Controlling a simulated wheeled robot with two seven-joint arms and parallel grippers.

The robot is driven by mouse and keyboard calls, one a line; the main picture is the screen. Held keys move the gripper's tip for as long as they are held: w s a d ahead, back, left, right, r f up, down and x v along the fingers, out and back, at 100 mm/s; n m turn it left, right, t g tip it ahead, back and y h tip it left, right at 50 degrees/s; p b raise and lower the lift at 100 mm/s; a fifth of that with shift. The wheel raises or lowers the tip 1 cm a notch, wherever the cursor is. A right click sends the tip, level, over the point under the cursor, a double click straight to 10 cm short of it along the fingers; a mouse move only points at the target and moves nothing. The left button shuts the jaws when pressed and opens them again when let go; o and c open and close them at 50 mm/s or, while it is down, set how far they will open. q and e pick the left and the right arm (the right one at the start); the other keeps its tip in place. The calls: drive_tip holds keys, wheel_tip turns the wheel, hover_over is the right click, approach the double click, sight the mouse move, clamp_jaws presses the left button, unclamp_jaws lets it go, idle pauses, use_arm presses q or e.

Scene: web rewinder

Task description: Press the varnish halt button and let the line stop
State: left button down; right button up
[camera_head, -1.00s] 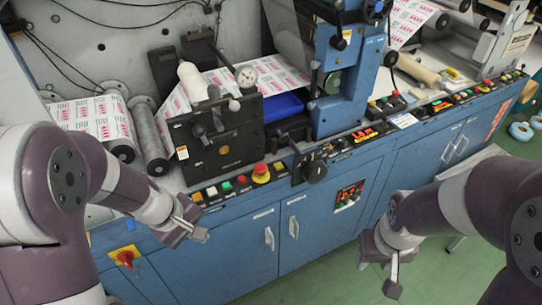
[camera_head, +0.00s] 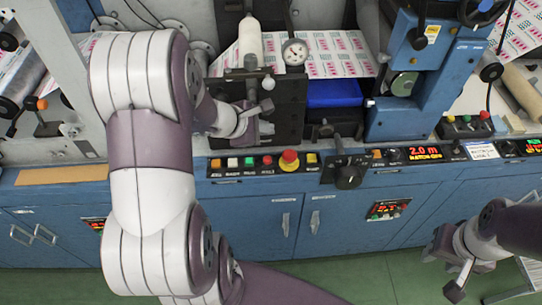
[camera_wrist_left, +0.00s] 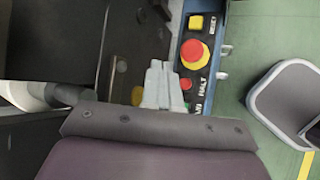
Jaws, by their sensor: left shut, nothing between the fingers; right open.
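The small red button (camera_head: 267,160) with the HALT label sits in a button row on the front ledge, left of a larger red mushroom button (camera_head: 289,160) on a yellow base. In the left wrist view the small red button (camera_wrist_left: 186,84) shows close right of my left gripper's fingertips (camera_wrist_left: 157,68), beside the word HALT. My left gripper (camera_head: 258,112) is shut and empty, above and behind the button row in the head view; contact with any button is not visible. My right gripper (camera_head: 441,274) is open and empty, low at the right, away from the panel.
A yellow button (camera_head: 312,159) stands right of the mushroom button; a green one (camera_head: 250,162) stands to the left. A black knob (camera_head: 350,175) projects farther right. The black unit with a gauge (camera_head: 295,51) rises behind. A red readout (camera_head: 425,153) shows 2.0 m.

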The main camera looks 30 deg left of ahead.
use_arm(q)
drive_tip(key=b, duration=0.7)
hover_over(265, 161)
wheel_tip(265, 161, down, 8)
drive_tip(key=shift+f, duration=0.45)
idle(1.3)
drive_tip(key=shift+f+b, duration=0.45)
drive_tip(key=shift+b, duration=0.35)
drive_tip(key=shift+f+b, duration=0.5)
drive_tip(key=shift+b, duration=0.15)
idle(0.3)
drive_tip(key=shift+r, duration=0.1)
drive_tip(key=shift+r+p, duration=0.75)
drive_tip(key=shift+r, duration=0.1)
